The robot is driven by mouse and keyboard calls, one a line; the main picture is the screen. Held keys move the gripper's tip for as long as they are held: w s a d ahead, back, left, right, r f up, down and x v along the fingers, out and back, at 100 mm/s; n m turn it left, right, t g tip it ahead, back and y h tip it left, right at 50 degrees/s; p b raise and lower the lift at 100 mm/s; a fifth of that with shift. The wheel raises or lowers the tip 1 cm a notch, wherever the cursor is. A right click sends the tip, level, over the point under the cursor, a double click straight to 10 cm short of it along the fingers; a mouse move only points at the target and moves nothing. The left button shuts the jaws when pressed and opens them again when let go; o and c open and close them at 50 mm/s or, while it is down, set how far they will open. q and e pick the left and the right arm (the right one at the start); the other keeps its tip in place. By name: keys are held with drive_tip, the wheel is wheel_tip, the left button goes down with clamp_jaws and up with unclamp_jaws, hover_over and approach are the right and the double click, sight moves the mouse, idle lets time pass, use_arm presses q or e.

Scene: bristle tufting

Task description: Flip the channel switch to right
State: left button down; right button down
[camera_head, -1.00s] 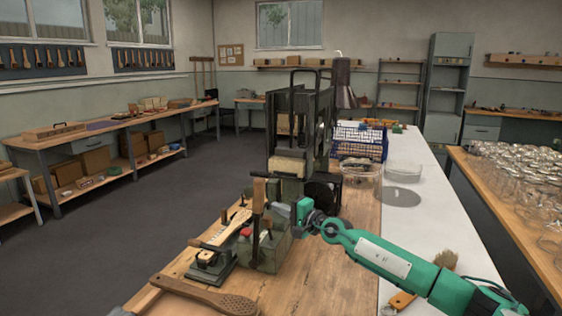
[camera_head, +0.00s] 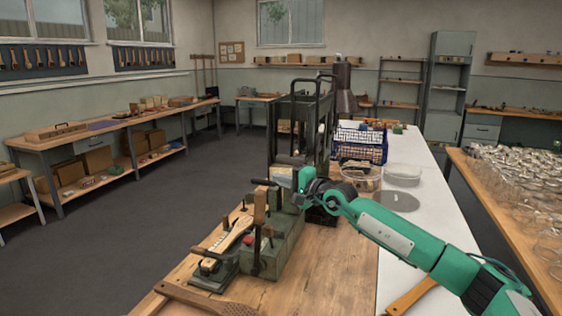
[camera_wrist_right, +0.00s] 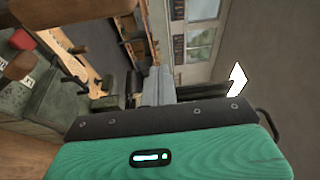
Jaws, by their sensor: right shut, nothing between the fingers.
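The tufting machine (camera_head: 284,240) is a grey-green housing on the wooden bench, with an upright wooden lever handle (camera_head: 260,206), a dark crossbar at its top and a red button (camera_head: 251,244) on the front. I cannot clearly make out the channel switch in either view. My right gripper (camera_head: 294,187) is at the upper right of this housing; it is shut and empty. Its fingertips are partly hidden, and I cannot tell whether they touch the machine. In the right wrist view my green gripper body fills the bottom, with white labels (camera_wrist_right: 28,83) at the left. My left gripper is out of view.
A brush body rests in the clamp (camera_head: 213,270) in front of the housing. A wooden paddle (camera_head: 205,298) lies at the front edge. A tall dark frame stands behind, beside a blue crate (camera_head: 360,146) and clear bins.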

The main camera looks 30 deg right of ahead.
drive_tip(key=shift+r, duration=2.35)
